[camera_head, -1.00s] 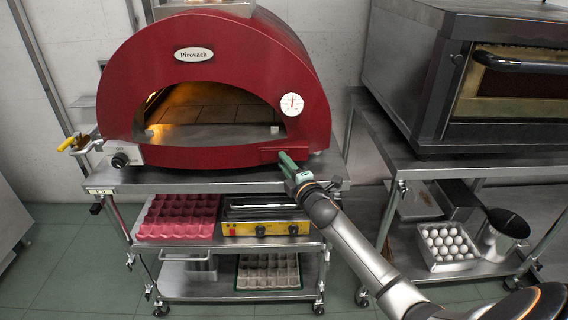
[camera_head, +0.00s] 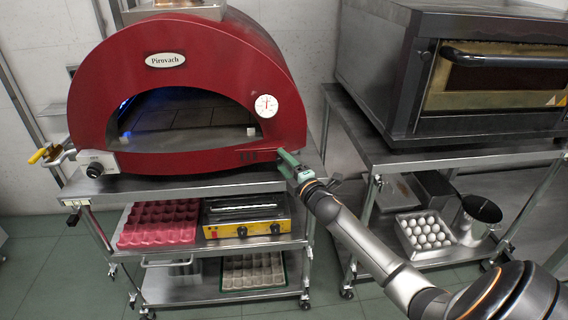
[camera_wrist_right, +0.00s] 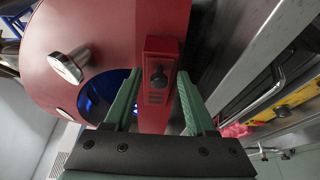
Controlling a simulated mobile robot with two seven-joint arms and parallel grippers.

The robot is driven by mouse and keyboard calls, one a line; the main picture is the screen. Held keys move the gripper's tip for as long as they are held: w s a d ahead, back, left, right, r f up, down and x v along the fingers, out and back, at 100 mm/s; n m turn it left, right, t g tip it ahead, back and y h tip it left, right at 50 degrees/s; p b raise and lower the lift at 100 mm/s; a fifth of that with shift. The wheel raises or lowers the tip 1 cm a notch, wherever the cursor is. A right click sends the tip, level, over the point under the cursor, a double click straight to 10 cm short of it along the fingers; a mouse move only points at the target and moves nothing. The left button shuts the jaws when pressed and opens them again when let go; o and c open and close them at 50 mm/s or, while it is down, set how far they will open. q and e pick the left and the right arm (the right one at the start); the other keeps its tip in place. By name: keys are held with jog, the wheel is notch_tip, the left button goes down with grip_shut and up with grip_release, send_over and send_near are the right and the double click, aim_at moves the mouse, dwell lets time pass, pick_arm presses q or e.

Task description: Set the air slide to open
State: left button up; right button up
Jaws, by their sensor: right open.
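The red oven (camera_head: 200,50) stands on the left cart. Its air slide is a red plate with a small dark knob (camera_wrist_right: 158,76), low at the right of the oven front. In the head view, dark vent slots (camera_head: 248,156) show left of my right gripper. The slots also show beside the knob in the right wrist view (camera_wrist_right: 155,97). My right gripper (camera_head: 284,157) is open, with its green fingers on either side of the slide plate. The knob lies between the fingers, and they do not grip it. My left gripper is not in view.
A dial (camera_head: 266,106) sits on the oven front above the slide. A control knob (camera_head: 95,170) is at the oven's lower left. A second, dark oven (camera_head: 400,70) stands on the right table. The cart's top (camera_head: 180,186) has a narrow clear strip in front.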

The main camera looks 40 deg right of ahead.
jog(key=s+a, duration=0.2)
jog(key=s, duration=1)
jog(key=shift+s, duration=0.2)
dwell(0.4)
jog(key=s+a+f+m+g+y+p, duration=0.2)
jog(key=s+a+f+m+g, duration=0.2)
jog(key=a, duration=0.9)
jog(key=s+a+f+m+g+y+p, duration=0.2)
jog(key=s+a+f+m, duration=0.8)
jog(key=s+f, duration=0.5)
jog(key=a+f+g+y, duration=0.1)
jog(key=a+g, duration=0.1)
jog(key=shift+a+g+p, duration=0.3)
jog(key=shift+a+p, duration=0.05)
dwell(0.4)
